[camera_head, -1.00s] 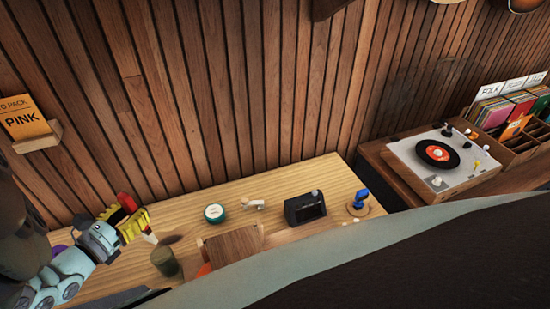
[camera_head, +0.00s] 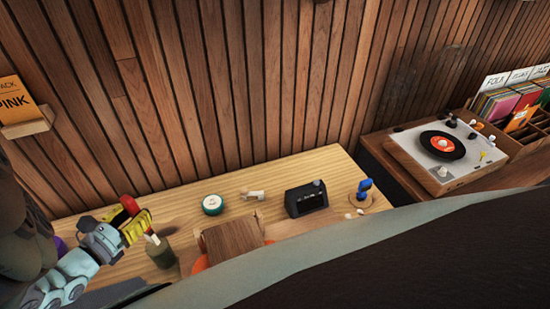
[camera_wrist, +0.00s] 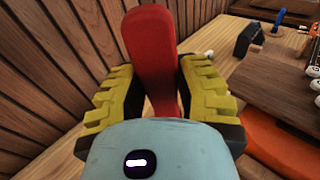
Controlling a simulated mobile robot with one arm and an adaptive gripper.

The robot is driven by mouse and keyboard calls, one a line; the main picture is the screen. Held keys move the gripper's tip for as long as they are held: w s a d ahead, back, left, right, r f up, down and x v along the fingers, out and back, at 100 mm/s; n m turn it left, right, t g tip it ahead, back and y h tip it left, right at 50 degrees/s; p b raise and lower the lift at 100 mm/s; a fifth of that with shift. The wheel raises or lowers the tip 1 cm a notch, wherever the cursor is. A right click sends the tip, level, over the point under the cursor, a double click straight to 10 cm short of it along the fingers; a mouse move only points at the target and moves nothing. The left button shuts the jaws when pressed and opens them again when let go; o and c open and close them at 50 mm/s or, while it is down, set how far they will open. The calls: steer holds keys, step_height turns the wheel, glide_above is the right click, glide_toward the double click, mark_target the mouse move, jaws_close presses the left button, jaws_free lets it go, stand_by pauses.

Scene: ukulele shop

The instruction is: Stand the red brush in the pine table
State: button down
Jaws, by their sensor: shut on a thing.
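My gripper (camera_head: 137,226) is at the left of the head view, its yellow fingers shut on the red brush (camera_head: 129,204). The red handle (camera_wrist: 150,45) rises between the yellow fingers in the wrist view. The brush is tilted, with its pale lower end (camera_head: 153,239) pointing down at the dark green cup (camera_head: 160,254) on the table. From this angle I cannot tell whether that end is over the cup's mouth or inside it. The pine table (camera_head: 285,177) runs along the slatted wood wall.
On the table are a green round tin (camera_head: 213,204), a small pale object (camera_head: 252,194), a black box-shaped device (camera_head: 306,199) and a blue item on a round base (camera_head: 364,191). A turntable (camera_head: 445,155) is on the right.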

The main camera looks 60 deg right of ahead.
steer(key=shift+f+b, duration=3.6)
steer(key=shift+b, duration=0.2)
steer(key=c, duration=0.7)
jaws_free()
steer(key=v, duration=1.1)
steer(key=shift+a, duration=0.25)
steer(key=shift+s+a, duration=0.1)
steer(key=shift+a, duration=0.2)
